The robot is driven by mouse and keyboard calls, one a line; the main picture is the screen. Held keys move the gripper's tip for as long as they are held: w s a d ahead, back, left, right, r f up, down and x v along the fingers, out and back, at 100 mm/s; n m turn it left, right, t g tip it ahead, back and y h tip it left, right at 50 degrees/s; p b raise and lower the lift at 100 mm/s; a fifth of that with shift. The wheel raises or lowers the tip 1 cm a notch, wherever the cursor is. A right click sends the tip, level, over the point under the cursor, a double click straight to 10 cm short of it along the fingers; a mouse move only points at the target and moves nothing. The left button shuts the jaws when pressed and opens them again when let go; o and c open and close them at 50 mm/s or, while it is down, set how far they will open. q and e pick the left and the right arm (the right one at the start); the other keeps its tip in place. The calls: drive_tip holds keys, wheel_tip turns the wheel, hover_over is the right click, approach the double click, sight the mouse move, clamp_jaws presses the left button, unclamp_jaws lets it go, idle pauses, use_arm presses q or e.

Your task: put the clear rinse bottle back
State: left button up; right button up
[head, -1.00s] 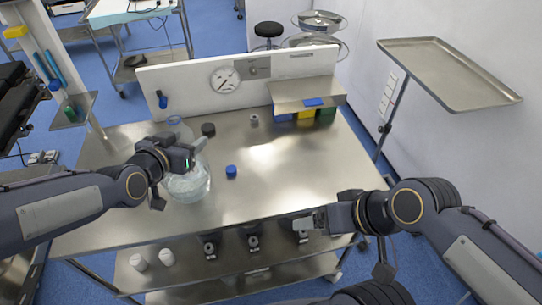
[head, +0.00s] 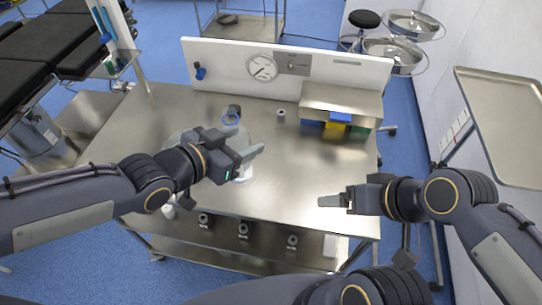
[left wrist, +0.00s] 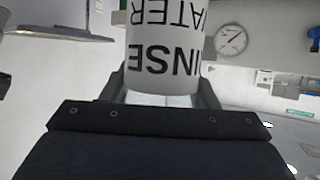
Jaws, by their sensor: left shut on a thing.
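My left gripper (head: 252,160) is shut on the clear rinse bottle, over the left part of the steel table (head: 310,170). In the left wrist view, the bottle's white label (left wrist: 165,58) with upside-down "RINSE WATER" lettering sits between the fingers. In the head view, the gripper hides most of the bottle, and only pale clear parts (head: 176,141) show around it. I cannot tell whether its base touches the table. My right gripper (head: 328,201) is near the front right of the table, apart from the bottle. I cannot tell whether its fingers are open.
A white back panel with a gauge (head: 262,68) borders the table's far side. A raised steel shelf (head: 341,99) stands over coloured bins (head: 338,124). A small grey piece (head: 279,115) and a blue-ringed piece (head: 230,118) are farther back. The middle right tabletop is clear.

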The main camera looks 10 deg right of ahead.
use_arm(q)
drive_tip(key=shift+w+d+f+b, duration=0.7)
drive_tip(key=shift+w+d+f, duration=0.55)
drive_tip(key=shift+f, duration=0.65)
drive_tip(key=shift+w+d+f+b, duration=0.65)
drive_tip(key=shift+w+d+f, duration=0.6)
drive_tip(key=shift+f, duration=0.6)
drive_tip(key=shift+w+d+f+b, duration=0.7)
drive_tip(key=shift+w+d+f, duration=0.55)
drive_tip(key=shift+f, duration=0.65)
drive_tip(key=shift+s+d, duration=0.1)
use_arm(e)
wheel_tip(320, 180, down, 6)
drive_tip(key=shift+d, duration=0.1)
use_arm(q)
drive_tip(key=shift+f, duration=0.15)
drive_tip(key=o, duration=0.8)
drive_tip(key=shift+f+b, duration=0.1)
drive_tip(key=shift+b, duration=0.2)
drive_tip(key=o, duration=0.5)
use_arm(e)
drive_tip(key=shift+f, duration=0.25)
